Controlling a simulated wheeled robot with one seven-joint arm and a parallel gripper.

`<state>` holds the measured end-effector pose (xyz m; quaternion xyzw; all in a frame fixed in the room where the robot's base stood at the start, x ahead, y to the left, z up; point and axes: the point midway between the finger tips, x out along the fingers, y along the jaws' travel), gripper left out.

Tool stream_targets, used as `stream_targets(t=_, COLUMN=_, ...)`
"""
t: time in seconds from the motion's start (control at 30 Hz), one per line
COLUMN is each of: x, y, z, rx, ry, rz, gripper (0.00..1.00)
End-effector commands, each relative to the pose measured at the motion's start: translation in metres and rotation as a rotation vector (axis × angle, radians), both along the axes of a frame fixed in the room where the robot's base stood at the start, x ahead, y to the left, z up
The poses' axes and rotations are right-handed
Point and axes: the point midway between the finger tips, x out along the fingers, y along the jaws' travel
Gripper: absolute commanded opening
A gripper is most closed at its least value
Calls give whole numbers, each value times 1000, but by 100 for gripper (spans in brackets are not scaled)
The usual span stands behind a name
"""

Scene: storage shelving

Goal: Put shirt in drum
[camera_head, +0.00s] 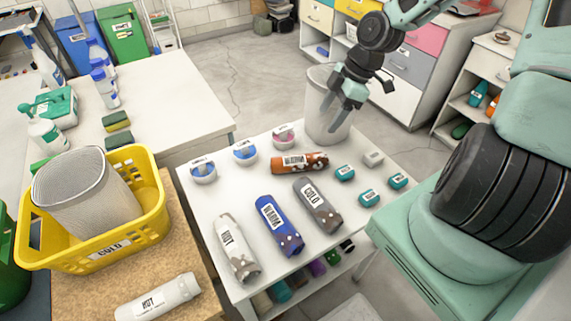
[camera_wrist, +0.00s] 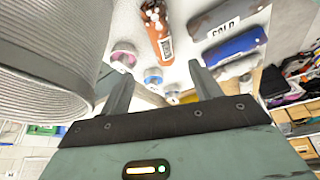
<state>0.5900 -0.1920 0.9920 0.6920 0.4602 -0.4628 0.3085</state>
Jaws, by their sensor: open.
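Rolled, labelled bundles that may be shirts lie on the white table: an orange-brown one (camera_head: 300,162), a grey one marked COLD (camera_head: 318,205), a blue one (camera_head: 279,226) and a whitish one (camera_head: 236,248). Another white roll marked HOT (camera_head: 157,297) lies on the brown surface. No drum is labelled; a grey mesh bin (camera_head: 325,125) stands at the table's far edge and fills the left of the wrist view (camera_wrist: 45,60). My gripper (camera_head: 338,112) is open and empty, overlapping this bin in the head view. In the wrist view, the orange roll (camera_wrist: 158,32) shows beyond the fingers (camera_wrist: 160,68).
A yellow basket (camera_head: 95,262) marked COLD holds another mesh bin (camera_head: 85,205) at left. Small round tubs (camera_head: 245,153) and teal boxes (camera_head: 368,197) share the white table (camera_head: 205,228). Drawers (camera_head: 405,60) stand behind. Bare floor (camera_head: 235,80) shows beyond the table.

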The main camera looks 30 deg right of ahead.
Motion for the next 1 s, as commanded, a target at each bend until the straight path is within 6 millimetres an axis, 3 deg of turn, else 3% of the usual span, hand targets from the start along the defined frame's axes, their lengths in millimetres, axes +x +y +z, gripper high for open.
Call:
stream_targets(t=0.5, x=14, y=36, z=-91, rx=1, ry=3, rz=6, gripper=63)
stream_targets(t=1.0, x=23, y=56, z=-132, rx=2, ry=2, rz=4, gripper=63)
